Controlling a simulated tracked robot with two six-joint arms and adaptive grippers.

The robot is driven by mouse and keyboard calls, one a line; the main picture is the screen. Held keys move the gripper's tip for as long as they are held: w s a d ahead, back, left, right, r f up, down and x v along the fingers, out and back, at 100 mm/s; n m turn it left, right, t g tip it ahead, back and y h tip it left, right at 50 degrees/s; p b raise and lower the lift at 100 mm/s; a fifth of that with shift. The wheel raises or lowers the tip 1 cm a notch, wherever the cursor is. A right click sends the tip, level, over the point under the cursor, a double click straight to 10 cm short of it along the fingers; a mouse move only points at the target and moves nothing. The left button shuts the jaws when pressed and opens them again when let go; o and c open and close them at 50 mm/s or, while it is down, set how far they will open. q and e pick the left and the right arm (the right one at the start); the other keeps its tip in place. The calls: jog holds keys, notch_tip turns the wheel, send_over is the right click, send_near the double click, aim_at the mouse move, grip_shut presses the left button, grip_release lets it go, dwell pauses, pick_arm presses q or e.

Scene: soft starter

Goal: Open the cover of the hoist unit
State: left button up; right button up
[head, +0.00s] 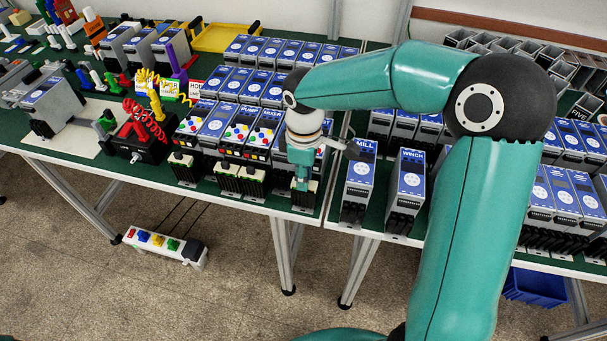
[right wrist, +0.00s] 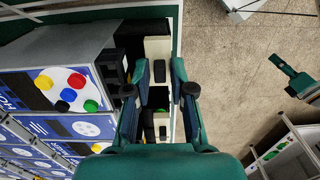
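In the head view my right gripper (head: 302,180) points down at the front of the right-end unit in the front row of the left table. My arm hides most of that unit, and its name cannot be read there. In the right wrist view a unit with coloured buttons (right wrist: 65,88) lies left of the gripper, its label cut off at the edge. I cannot tell for sure that it is the hoist unit. The two fingers (right wrist: 158,80) stand apart with a cream block (right wrist: 157,45) and black parts under and between them. Contact is not clear.
Units with coloured buttons (head: 238,135) stand close on the left. The mill unit (head: 359,175) and winch unit (head: 406,185) stand on the right table across a narrow gap. The table's front edge is close to the gripper.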

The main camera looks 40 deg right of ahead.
grip_shut()
